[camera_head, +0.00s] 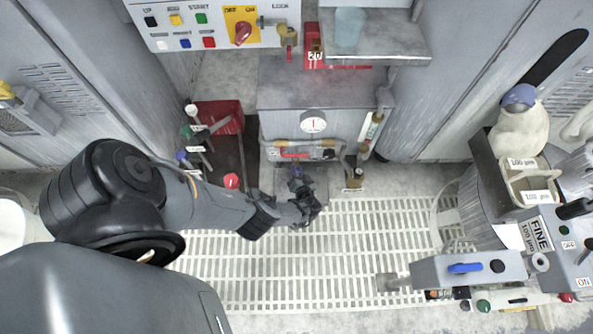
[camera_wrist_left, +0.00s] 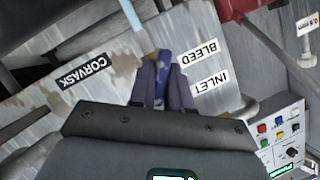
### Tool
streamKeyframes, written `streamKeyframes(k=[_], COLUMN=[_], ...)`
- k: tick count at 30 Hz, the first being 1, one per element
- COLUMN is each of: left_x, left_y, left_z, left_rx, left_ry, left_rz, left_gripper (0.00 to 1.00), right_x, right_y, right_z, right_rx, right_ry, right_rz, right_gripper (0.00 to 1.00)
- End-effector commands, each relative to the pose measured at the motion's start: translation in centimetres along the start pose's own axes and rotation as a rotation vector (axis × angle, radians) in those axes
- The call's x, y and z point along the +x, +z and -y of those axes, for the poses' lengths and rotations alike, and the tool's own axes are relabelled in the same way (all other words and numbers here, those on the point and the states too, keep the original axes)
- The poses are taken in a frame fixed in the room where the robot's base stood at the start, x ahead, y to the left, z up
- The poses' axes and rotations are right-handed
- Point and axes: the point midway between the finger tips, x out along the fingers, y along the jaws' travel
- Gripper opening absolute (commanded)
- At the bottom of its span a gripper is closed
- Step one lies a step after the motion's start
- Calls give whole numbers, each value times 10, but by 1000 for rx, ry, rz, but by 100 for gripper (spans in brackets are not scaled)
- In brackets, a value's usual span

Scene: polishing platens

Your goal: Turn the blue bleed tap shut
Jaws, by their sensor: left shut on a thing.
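My left gripper (camera_head: 299,186) reaches in low at the centre of the head view, in front of the grey machine. In the left wrist view its two fingers (camera_wrist_left: 162,76) are shut on the blue tap handle (camera_wrist_left: 163,92), which shows as a narrow blue strip between them. The BLEED label (camera_wrist_left: 198,51) is on the grey panel just beside the fingers, with the INLET label (camera_wrist_left: 211,83) near it. In the head view the gripper mostly hides the tap. My right gripper is in neither view.
A pressure gauge (camera_head: 313,121) and a red-marked pipe assembly (camera_head: 295,154) sit just beyond the gripper. A red box (camera_head: 218,117) and coloured valves stand to the left. The white floor grating (camera_head: 330,255) is largely clear. A drum (camera_head: 478,215) stands at the right.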

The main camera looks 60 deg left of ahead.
Motion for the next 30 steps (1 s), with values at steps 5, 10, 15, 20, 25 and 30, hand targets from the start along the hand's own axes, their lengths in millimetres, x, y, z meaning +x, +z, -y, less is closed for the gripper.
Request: streamKeyframes(k=[5, 10, 15, 20, 25, 30], left_x=[1, 1, 1, 1, -1, -13], left_y=[-1, -1, -1, 0, 0, -1], left_z=[1, 1, 1, 0, 0, 1], left_rx=[5, 4, 4, 5, 5, 6], left_ry=[-5, -5, -4, -3, -2, -2], left_rz=[-2, -1, 0, 0, 1, 1], left_gripper=[0, 0, 34, 38, 38, 38], right_x=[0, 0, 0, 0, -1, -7], right_y=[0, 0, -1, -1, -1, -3], right_z=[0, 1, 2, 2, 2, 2], right_rx=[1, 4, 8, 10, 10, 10], right_ry=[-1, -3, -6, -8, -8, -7], right_rz=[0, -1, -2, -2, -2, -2], right_gripper=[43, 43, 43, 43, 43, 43])
